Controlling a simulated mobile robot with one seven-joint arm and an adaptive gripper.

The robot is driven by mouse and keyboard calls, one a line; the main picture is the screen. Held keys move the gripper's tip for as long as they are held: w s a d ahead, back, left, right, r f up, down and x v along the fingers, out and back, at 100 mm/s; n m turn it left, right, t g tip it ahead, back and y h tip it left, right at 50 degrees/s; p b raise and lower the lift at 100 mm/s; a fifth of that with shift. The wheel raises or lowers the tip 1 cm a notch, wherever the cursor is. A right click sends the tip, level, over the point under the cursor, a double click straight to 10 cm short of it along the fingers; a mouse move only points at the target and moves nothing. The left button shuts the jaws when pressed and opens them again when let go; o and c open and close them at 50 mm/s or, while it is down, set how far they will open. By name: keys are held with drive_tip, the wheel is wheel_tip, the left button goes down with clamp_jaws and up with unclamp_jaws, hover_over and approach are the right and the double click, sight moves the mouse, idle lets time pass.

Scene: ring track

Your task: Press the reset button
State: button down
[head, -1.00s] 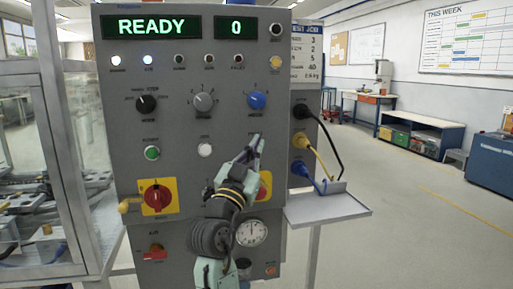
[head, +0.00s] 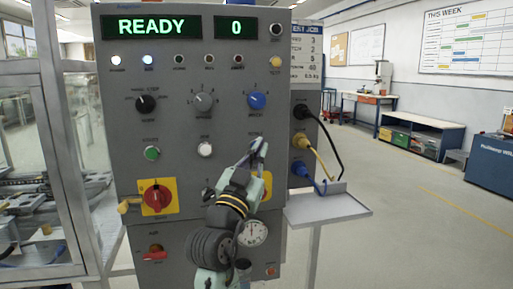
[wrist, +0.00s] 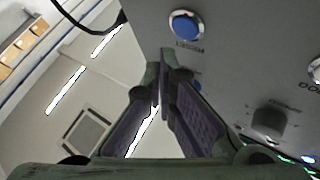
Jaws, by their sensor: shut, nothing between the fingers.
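The grey control panel (head: 180,120) faces me, with READY and 0 on its displays. In the wrist view, a round blue button (wrist: 185,25) in a bright ring sits on the panel beside my fingertips; its label is too blurred to read. In the head view my gripper covers this spot, to the right of the white button (head: 205,150) and below the blue knob (head: 256,100). My gripper (head: 260,145) is shut and empty in front of the panel. In the wrist view its fingertips (wrist: 163,58) appear close to the blue button; I cannot tell any contact.
The green button (head: 152,153) and a red rotary switch (head: 157,197) are on the panel's left. Cables (head: 318,150) and a small shelf (head: 327,207) stick out at its right. A framed glass enclosure (head: 45,140) stands at left. The floor at right is clear.

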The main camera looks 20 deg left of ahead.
drive_tip(key=s+d, duration=0.2)
drive_tip(key=s, duration=0.1)
drive_tip(key=shift+s+d, duration=0.1)
idle(0.8)
